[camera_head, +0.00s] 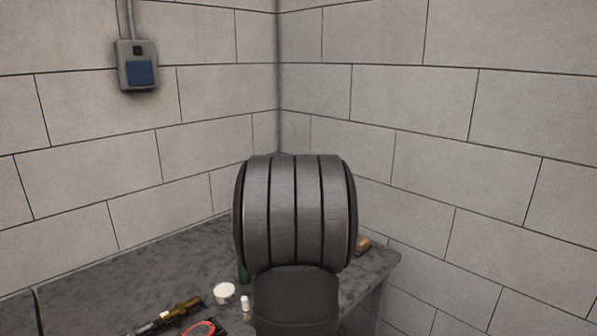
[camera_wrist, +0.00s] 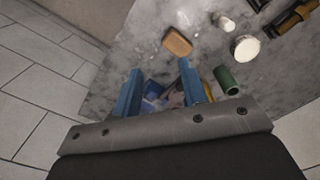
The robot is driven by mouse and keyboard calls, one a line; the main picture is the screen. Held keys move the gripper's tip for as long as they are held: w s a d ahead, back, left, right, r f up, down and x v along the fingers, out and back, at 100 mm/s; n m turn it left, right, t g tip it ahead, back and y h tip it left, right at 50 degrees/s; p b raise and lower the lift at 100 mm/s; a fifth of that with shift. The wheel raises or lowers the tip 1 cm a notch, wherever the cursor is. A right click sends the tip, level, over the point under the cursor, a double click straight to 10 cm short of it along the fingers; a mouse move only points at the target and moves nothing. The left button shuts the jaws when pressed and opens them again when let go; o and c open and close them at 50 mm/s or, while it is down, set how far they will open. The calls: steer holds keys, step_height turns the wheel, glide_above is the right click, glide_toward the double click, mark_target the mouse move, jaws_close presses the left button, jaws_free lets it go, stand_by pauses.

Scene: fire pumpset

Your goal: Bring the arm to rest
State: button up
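My gripper (camera_wrist: 158,88) shows in the wrist view with its two blue fingers apart. It is over the grey speckled bench (camera_wrist: 130,65). A blue and pale jumble (camera_wrist: 160,98) shows between and beyond the fingers, partly hidden by the gripper's body. I see nothing clamped by the fingers. In the head view, my dark ribbed arm joint fills the middle and hides the gripper.
On the bench are a tan block (camera_wrist: 177,42), a green cylinder (camera_wrist: 226,79) close to the right finger, a white round tin (camera_wrist: 246,47) and a small white cylinder (camera_wrist: 226,23). A brass fitting (camera_head: 182,309) and red ring (camera_head: 203,328) lie front left. Block walls meet behind.

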steer(key=s+a+f+n, duration=0.1)
steer(key=s+a+n, duration=0.1)
steer(key=a, duration=0.7)
steer(key=s+a+f+n, duration=0.2)
steer(key=s+a, duration=0.2)
steer(key=a, duration=0.5)
steer(key=s+a+f+n, duration=0.2)
steer(key=s+a, duration=0.2)
steer(key=a, duration=0.5)
steer(key=shift+a, duration=0.3)
steer(key=shift+d, duration=0.1)
steer(key=w+d+r+m, duration=0.2)
steer(key=w+d, duration=0.2)
steer(key=d, duration=0.5)
steer(key=w+d+r+m, duration=0.2)
steer(key=w+d, duration=0.3)
steer(key=d, duration=0.4)
steer(key=shift+w+r+m, duration=0.15)
steer(key=shift+r+m, duration=0.25)
steer(key=shift+r, duration=0.05)
steer(key=shift+a, duration=0.2)
